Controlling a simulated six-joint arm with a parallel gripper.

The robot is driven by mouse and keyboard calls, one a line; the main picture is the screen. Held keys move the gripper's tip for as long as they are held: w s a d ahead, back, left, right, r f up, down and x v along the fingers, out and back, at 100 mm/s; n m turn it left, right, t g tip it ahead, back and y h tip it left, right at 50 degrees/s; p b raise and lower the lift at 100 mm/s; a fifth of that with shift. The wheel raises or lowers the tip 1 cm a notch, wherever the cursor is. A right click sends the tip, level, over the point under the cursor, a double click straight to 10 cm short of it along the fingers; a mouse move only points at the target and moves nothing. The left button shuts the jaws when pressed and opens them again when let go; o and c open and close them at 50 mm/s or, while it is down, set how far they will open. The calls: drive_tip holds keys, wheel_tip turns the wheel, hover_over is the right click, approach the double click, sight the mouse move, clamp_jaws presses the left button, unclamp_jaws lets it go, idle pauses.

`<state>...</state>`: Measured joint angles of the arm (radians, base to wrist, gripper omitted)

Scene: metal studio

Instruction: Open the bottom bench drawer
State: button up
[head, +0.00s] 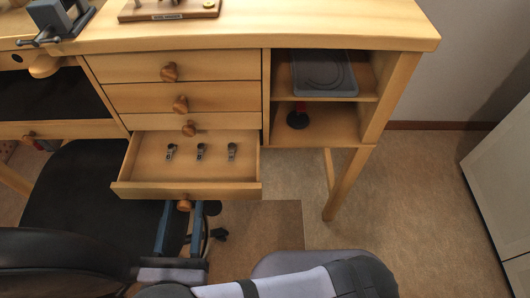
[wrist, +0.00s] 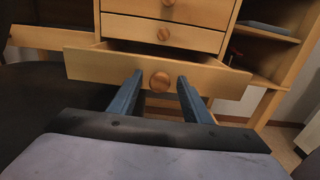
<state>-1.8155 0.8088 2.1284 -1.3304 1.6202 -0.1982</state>
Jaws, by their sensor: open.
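The wooden bench (head: 330,25) has a column of drawers with round wooden knobs. The lowest drawer (head: 140,165) is pulled well out, and three small dark metal items (head: 200,152) lie in it. Its front (wrist: 100,68) faces me in the wrist view, with its round knob (wrist: 160,82) in the middle. My gripper (wrist: 160,77) is open, with one blue finger on each side of this knob and a gap on both sides. In the head view my gripper (head: 182,206) is at the drawer's front edge. The drawers above look closed.
A black chair (head: 75,190) stands left of the open drawer. Right of the drawers is an open shelf with a grey case (head: 323,75) and a red-and-black item (head: 298,117). A vise (head: 62,18) sits on the bench top. The floor at right is clear before a white cabinet (head: 505,165).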

sight(249, 199)
drive_tip(key=w+b, duration=0.3)
drive_tip(key=w, duration=1)
drive_tip(key=shift+d+f, duration=0.1)
drive_tip(key=shift+w, duration=0.1)
drive_tip(key=s+p, duration=0.1)
drive_tip(key=s, duration=0.6)
drive_tip(key=d+f+m+g, duration=0.1)
drive_tip(key=f, duration=0.1)
drive_tip(key=d+f+m+h, duration=0.1)
drive_tip(key=shift+s+d+f+g, duration=0.15)
drive_tip(key=shift+d+f+g, duration=0.05)
drive_tip(key=shift+f+g, duration=0.2)
drive_tip(key=d+m+g+h+p, duration=0.1)
drive_tip(key=d+m+g+h, duration=0.1)
drive_tip(key=d, duration=0.1)
drive_tip(key=d+m+g+h+p, duration=0.1)
drive_tip(key=d+m+h+p, duration=0.1)
drive_tip(key=d, duration=0.2)
drive_tip(key=d+m+g+h+p, duration=0.2)
drive_tip(key=d+m, duration=0.1)
drive_tip(key=d, duration=0.1)
drive_tip(key=shift+s+d+r+g, duration=0.15)
drive_tip(key=shift+s+d+g, duration=0.1)
drive_tip(key=shift+g, duration=0.05)
drive_tip(key=w+d+r+m+g+h+p, duration=0.3)
drive_tip(key=w+d+r+m+g+p, duration=0.2)
drive_tip(key=d+r+p, duration=0.7)
drive_tip(key=shift+r+m+h+p, duration=0.3)
drive_tip(key=shift+r+m+p, duration=0.25)
drive_tip(key=shift+r+m, duration=0.55)
